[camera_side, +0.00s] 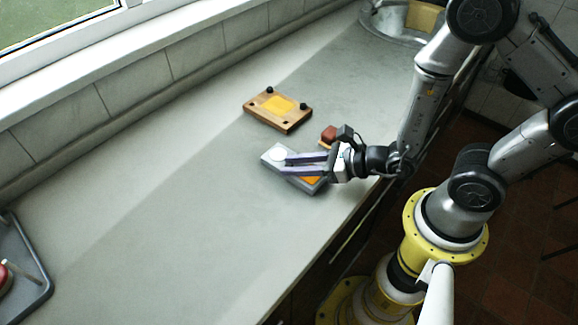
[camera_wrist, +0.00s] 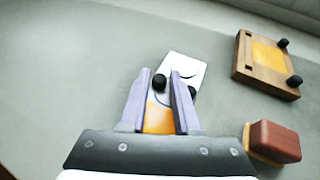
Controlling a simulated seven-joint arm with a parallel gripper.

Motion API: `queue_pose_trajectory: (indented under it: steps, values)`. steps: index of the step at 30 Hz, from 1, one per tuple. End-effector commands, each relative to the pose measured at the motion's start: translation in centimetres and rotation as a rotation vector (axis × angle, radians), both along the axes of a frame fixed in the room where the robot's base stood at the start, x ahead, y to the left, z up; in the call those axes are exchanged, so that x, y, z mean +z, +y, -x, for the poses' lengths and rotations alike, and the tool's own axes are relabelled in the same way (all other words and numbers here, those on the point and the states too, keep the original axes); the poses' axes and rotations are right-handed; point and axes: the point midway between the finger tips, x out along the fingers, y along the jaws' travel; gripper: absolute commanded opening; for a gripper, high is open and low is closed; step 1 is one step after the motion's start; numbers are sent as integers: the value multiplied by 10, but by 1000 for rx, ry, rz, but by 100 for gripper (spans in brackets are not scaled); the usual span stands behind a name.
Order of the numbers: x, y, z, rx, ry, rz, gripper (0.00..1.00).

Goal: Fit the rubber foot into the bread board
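The wooden bread board (camera_side: 290,122) lies flat on the counter, with a yellow panel. It has black feet at two corners and dark empty holes at the other two. It also shows at upper right in the wrist view (camera_wrist: 246,72). My gripper (camera_side: 283,159) is low over a pale plate-like piece (camera_side: 268,165) with an orange patch. In the wrist view my gripper (camera_wrist: 160,74) is open, with a black rubber foot (camera_wrist: 159,82) between its fingers and a small gap visible. Another black foot (camera_wrist: 193,92) is partly hidden behind the right finger.
A red-brown block (camera_side: 328,132) with a wooden part sits close beside my gripper, and shows at right in the wrist view (camera_wrist: 275,142). A grey tray (camera_side: 36,268) is at far left, a metal basin (camera_side: 385,32) at the back. The counter left of the board is clear.

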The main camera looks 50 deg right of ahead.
Motion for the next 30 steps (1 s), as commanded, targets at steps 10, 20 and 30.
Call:
queue_pose_trajectory:
  steps: [10, 20, 30]
  values:
    - [0, 0, 0, 0, -1, 0, 0]
    - [0, 0, 0, 0, -1, 0, 0]
    - [8, 0, -1, 0, -3, 0, 0]
